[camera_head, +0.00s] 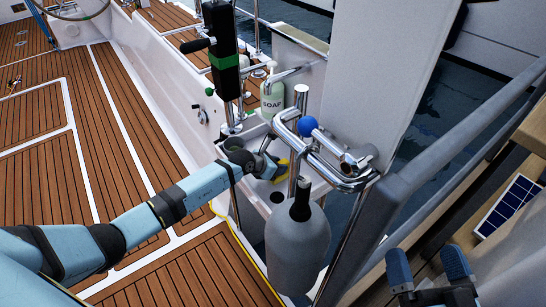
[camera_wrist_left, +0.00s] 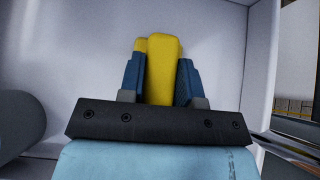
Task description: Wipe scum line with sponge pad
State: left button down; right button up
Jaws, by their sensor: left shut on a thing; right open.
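The yellow sponge pad (camera_head: 281,173) is at the small white sink (camera_head: 254,200), partly hidden by my left gripper (camera_head: 266,156). In the left wrist view, my left gripper (camera_wrist_left: 160,75) is shut on the sponge pad (camera_wrist_left: 163,68), which stands up between the two blue fingers. A pale wall fills the view behind it; I cannot tell whether the sponge touches it. I cannot make out a scum line in either view. My right gripper (camera_head: 427,265) is open and empty at the lower right, apart from the sink.
A soap bottle (camera_head: 272,99) stands behind the sink. Chrome rails with a blue ball (camera_head: 308,125) crowd its right side. A large grey bottle (camera_head: 297,245) hangs or stands in front. A black device with a green band (camera_head: 223,50) is above left. Wooden deck (camera_head: 90,105) lies open to the left.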

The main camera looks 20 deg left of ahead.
pick_arm(q)
jog(key=shift+s+d+r+p, duration=0.1)
jog(key=shift+s+d+p, duration=0.2)
jog(key=shift+d, duration=0.25)
jog(key=shift+s+d+p, duration=0.3)
jog(key=shift+d, duration=0.2)
jog(key=shift+s+d, duration=0.1)
pick_arm(e)
notch_tip(320, 180, up, 2)
jog(key=shift+r, duration=0.1)
jog(key=shift+r, duration=0.1)
pick_arm(q)
jog(key=shift+r+p, duration=0.65)
jog(key=shift+p, duration=0.15)
pick_arm(e)
jog(key=shift+r, duration=0.75)
pick_arm(q)
jog(key=shift+r+p, duration=1.45)
jog(key=shift+r, duration=0.05)
pick_arm(e)
jog(key=shift+r, duration=1.45)
pick_arm(q)
jog(key=shift+r+p, duration=2)
jog(key=shift+p, duration=0.1)
pick_arm(e)
jog(key=shift+r, duration=2.1)
